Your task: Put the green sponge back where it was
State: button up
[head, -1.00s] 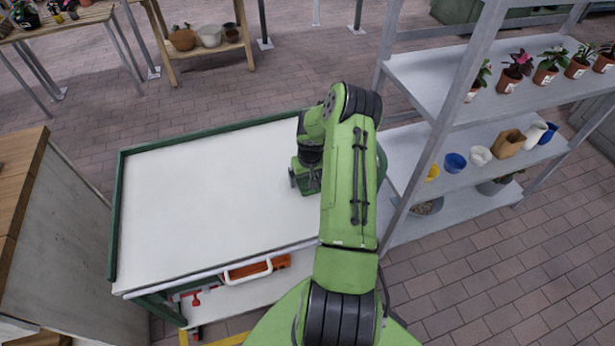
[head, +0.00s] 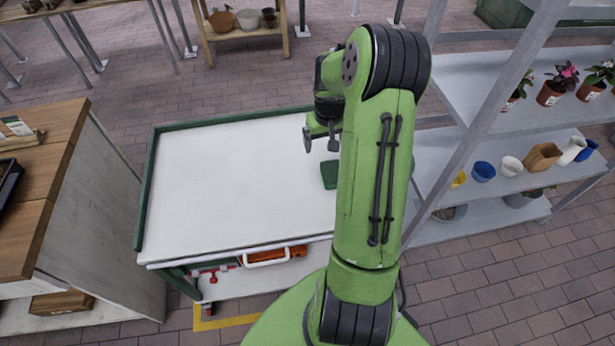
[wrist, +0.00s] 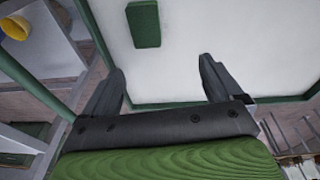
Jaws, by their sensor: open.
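The green sponge (head: 330,174) lies flat on the white top of the cart (head: 235,185), near its right side. My arm covers part of it in the head view. In the wrist view the whole sponge (wrist: 143,24) shows on the white surface, beyond my fingertips and apart from them. My gripper (head: 321,143) is open and empty, raised above the cart top just behind the sponge in the head view. Its two spread fingers (wrist: 163,80) also show in the wrist view with nothing between them.
A grey shelf (head: 480,90) with potted plants and small pots stands close on the right. A wooden cabinet (head: 50,160) stands at the left. Tools lie on the cart's lower shelf (head: 270,283). The cart top left of the sponge is clear.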

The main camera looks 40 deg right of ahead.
jog(key=s+a+r+n+t+h, duration=0.1)
jog(key=s+a+r+n+t, duration=0.3)
jog(key=a+r, duration=1.25)
jog(key=s+a+r+y, duration=0.1)
jog(key=s+a, duration=0.4)
jog(key=s, duration=0.2)
jog(key=s+a+r+y, duration=0.1)
jog(key=s+a, duration=0.4)
jog(key=s, duration=0.2)
jog(key=shift+s+a+r+n, duration=0.25)
jog(key=shift+s+r+n, duration=0.1)
jog(key=shift+r+n, duration=0.05)
